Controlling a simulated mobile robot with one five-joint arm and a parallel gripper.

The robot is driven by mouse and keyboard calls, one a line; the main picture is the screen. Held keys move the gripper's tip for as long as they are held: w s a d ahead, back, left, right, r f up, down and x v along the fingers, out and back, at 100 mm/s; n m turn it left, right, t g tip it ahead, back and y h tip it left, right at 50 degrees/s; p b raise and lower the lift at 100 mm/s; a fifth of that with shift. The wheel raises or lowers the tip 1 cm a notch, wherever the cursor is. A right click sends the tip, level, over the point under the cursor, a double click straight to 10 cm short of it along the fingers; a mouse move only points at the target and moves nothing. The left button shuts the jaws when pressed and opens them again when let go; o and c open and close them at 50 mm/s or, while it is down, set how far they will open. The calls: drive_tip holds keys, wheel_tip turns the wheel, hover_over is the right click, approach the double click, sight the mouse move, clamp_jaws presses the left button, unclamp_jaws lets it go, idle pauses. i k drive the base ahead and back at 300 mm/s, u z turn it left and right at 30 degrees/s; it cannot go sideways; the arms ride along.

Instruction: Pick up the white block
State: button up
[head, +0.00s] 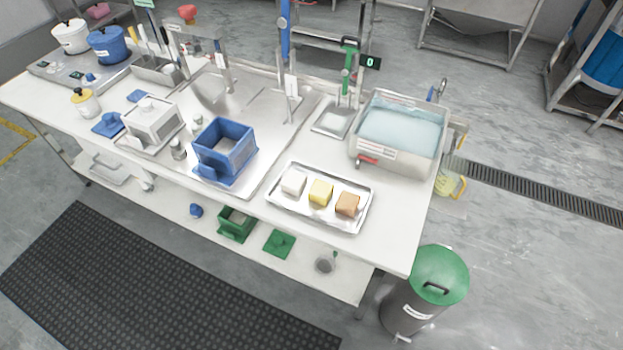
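The white block (293,181) sits on a shallow metal tray (330,222) near the front edge of the worktable. It is the leftmost of three blocks in a row. A yellow block (320,192) is beside it, and a brown block (347,204) is at the right. The white block looks uncovered from above, with nothing on it. My gripper is not in view.
A water-filled basin (400,135) stands behind right. A green-lidded bin (437,275) is on the floor at the right. A dark mat (130,290) lies in front.

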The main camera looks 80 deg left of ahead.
sight(294, 184)
drive_tip(key=u, duration=1.5)
drive_tip(key=k, duration=0.1)
drive_tip(key=u, duration=2.35)
drive_tip(key=i, duration=1)
drive_tip(key=u, duration=0.25)
